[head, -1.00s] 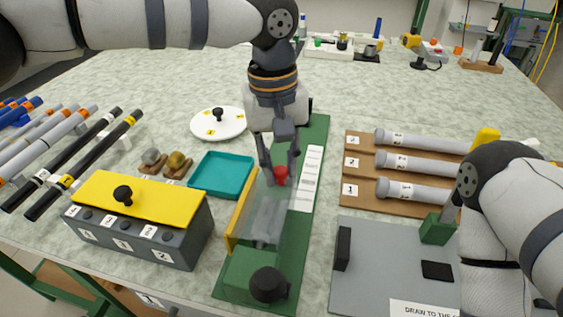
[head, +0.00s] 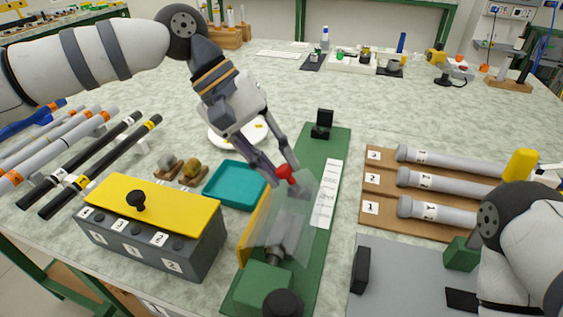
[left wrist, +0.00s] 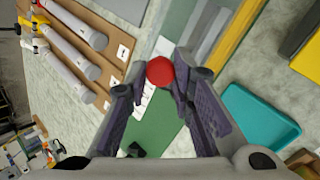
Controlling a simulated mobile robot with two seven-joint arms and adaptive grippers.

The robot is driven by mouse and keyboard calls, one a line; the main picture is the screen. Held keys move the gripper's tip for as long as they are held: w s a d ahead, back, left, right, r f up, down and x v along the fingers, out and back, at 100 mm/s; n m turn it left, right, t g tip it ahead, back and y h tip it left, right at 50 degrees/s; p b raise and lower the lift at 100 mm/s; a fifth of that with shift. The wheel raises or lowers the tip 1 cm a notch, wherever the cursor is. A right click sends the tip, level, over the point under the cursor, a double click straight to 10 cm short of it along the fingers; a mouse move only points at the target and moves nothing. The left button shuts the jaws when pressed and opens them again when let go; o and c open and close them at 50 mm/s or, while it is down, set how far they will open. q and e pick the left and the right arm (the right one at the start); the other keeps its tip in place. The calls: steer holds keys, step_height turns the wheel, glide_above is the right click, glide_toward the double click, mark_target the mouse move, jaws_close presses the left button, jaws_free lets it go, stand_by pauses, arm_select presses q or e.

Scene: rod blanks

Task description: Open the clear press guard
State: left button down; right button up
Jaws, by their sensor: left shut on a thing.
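The clear press guard (head: 298,205) is a see-through panel over the green press base (head: 318,255), beside an upright yellow plate (head: 256,225). It stands tilted, and the grey press parts (head: 287,235) show through it. A red knob (head: 283,173) sits at its upper edge. My left gripper (head: 288,174) comes down from the upper left, leaning, and is shut on this knob. In the left wrist view the red knob (left wrist: 160,71) sits between the fingertips (left wrist: 158,84).
A teal tray (head: 234,185) and a grey box with a yellow lid (head: 155,208) stand left of the press. A brown rack (head: 385,220) with grey tubes and a grey mat (head: 400,275) lie to the right.

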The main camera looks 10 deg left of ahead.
stand_by(0.4)
arm_select(q)
steer(key=c, duration=1.4)
jaws_free()
steer(key=shift+o, duration=0.2)
steer(key=v, duration=1.2)
steer(key=shift+a+f, duration=0.1)
steer(key=shift+f, duration=0.05)
